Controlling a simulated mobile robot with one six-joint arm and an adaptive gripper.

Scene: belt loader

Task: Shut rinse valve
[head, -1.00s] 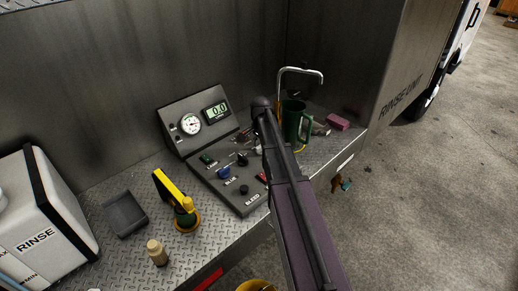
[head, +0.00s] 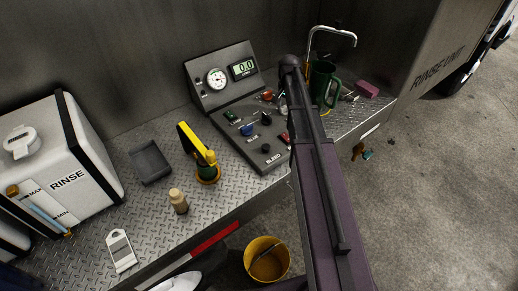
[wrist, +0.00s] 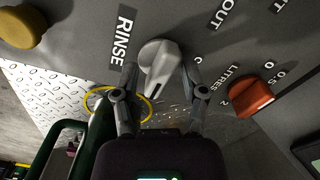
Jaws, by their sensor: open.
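The rinse valve is a light grey lever knob (wrist: 160,62) beside the RINSE label on a dark grey panel, in the wrist view. Its lever points down in that view, toward my palm. My gripper (wrist: 158,76) is open, with one finger on each side of the lever. I cannot tell whether either finger touches it. In the head view my arm covers the gripper and much of the valve's end of the control panel (head: 222,121).
An orange-red knob (wrist: 251,97) labelled LITRES sits right of the valve, and a yellow knob (wrist: 22,26) at upper left. A green mug (head: 322,82) stands close behind my arm. A yellow bucket (head: 267,260) is below the bench.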

